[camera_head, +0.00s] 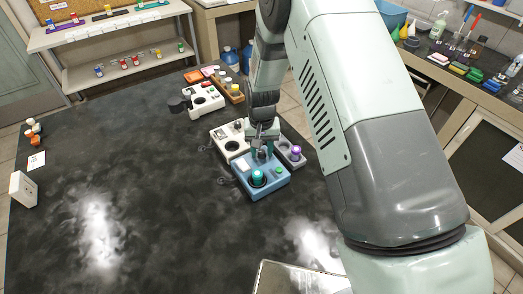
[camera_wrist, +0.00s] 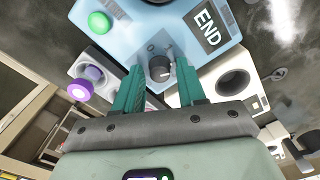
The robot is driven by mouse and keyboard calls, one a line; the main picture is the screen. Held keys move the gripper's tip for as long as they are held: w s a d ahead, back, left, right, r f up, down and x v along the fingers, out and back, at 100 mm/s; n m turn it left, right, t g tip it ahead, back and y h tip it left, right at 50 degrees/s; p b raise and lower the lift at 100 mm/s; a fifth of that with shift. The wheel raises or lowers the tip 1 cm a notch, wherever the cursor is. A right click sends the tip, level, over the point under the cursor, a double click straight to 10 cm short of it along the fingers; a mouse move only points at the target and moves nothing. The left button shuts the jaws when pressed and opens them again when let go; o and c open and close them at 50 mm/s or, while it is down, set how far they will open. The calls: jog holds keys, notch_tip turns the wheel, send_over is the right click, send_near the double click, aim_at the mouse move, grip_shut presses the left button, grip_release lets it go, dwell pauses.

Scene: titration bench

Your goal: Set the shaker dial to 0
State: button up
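The blue device (camera_head: 279,188) stands on the dark table below my gripper. I take it to be the shaker. In the wrist view the blue device (camera_wrist: 130,38) shows a green button, a dark label reading "END" and a small dark dial (camera_wrist: 160,70) with a pale mark. In the head view my gripper (camera_head: 262,152) hides the dial.
A white device (camera_head: 230,140) and a purple-knobbed device (camera_head: 291,153) stand close against the blue one. Another white device (camera_head: 205,100) and a wooden rack (camera_head: 229,88) are farther back. A white box (camera_head: 22,190) stands at the left.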

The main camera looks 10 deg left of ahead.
jog(key=c, duration=0.5)
jog(key=n, duration=1.2)
